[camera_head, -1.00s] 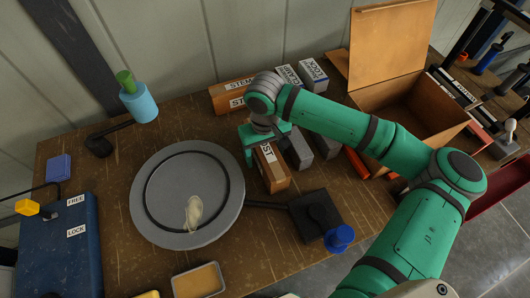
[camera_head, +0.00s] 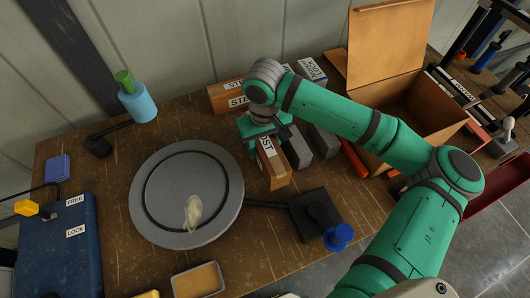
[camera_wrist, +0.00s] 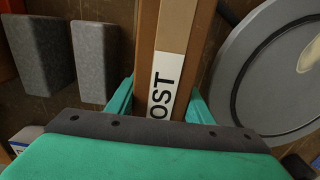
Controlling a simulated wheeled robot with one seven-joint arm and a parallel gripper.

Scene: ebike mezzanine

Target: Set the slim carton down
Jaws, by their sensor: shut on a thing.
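The slim carton (camera_head: 275,172) is brown with a white label, partly readable as "OST". My gripper (camera_head: 260,138) is shut on it, with the green fingers on either side of its upper end. In the wrist view the carton (camera_wrist: 178,30) runs upright between the fingers of my gripper (camera_wrist: 160,100). The carton is just right of the round grey turntable (camera_head: 150,225), close to the tabletop. I cannot tell whether its underside touches the wood. Its far end is hidden by my gripper.
Two grey blocks (camera_head: 297,150) (camera_head: 324,142) stand close to the carton's right. Labelled cartons (camera_head: 226,96) are behind my gripper. A dark base (camera_head: 315,215) with a blue knob (camera_head: 339,237) is in front. An open box (camera_head: 400,60) is at right. Bare wood (camera_head: 250,265) shows in front.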

